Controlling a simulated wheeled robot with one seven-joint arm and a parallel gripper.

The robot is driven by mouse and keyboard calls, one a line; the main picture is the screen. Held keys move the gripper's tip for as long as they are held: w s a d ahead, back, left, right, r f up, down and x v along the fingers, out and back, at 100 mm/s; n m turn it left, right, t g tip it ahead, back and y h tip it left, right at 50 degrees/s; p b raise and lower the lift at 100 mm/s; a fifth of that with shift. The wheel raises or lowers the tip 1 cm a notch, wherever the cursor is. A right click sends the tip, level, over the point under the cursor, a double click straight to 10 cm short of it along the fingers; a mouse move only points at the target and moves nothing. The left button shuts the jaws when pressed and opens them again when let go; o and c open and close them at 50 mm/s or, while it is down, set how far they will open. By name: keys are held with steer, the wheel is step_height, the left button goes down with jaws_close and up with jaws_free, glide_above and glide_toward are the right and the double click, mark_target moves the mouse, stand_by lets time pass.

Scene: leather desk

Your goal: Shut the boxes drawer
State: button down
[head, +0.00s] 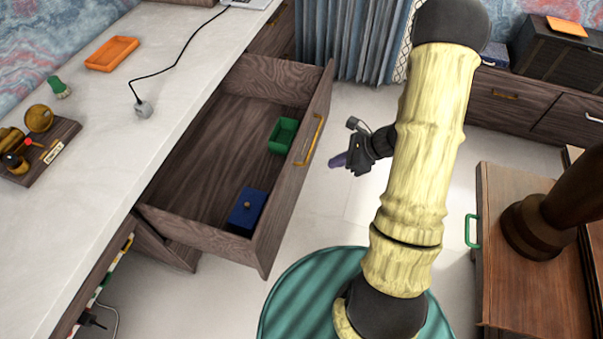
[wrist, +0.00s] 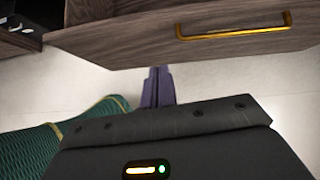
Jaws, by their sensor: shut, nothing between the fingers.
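The boxes drawer (head: 185,165) is a wooden desk drawer pulled well out from under the white desktop. It holds a green box (head: 283,136) and a blue box (head: 247,210). Its front carries a yellow handle (head: 316,140). In the wrist view the drawer front (wrist: 140,35) and its handle (wrist: 232,33) span the top. My gripper (head: 339,160) is outside the drawer, a short way right of its front in the head view. Its purple fingers (wrist: 157,82) are shut and empty. They point towards the drawer front below the handle in the wrist view; contact cannot be told.
The white desktop (head: 120,90) bears an orange tray (head: 112,53), a cable and small ornaments. A brown wooden cabinet (head: 520,270) with a green handle (head: 472,231) stands at the right. Pale floor (head: 345,110) lies between. A curtain (head: 345,40) hangs behind.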

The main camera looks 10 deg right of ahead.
steer(key=shift+w+d+f+m+t, duration=0.4)
steer(key=shift+d+f+m, duration=0.1)
steer(key=shift+f+m, duration=0.1)
glide_toward(292, 169)
steer(key=x, duration=0.4)
steer(key=shift+a+f, duration=0.15)
steer(key=shift+f, duration=0.35)
steer(key=shift+w+a, duration=0.3)
steer(key=shift+a, duration=0.15)
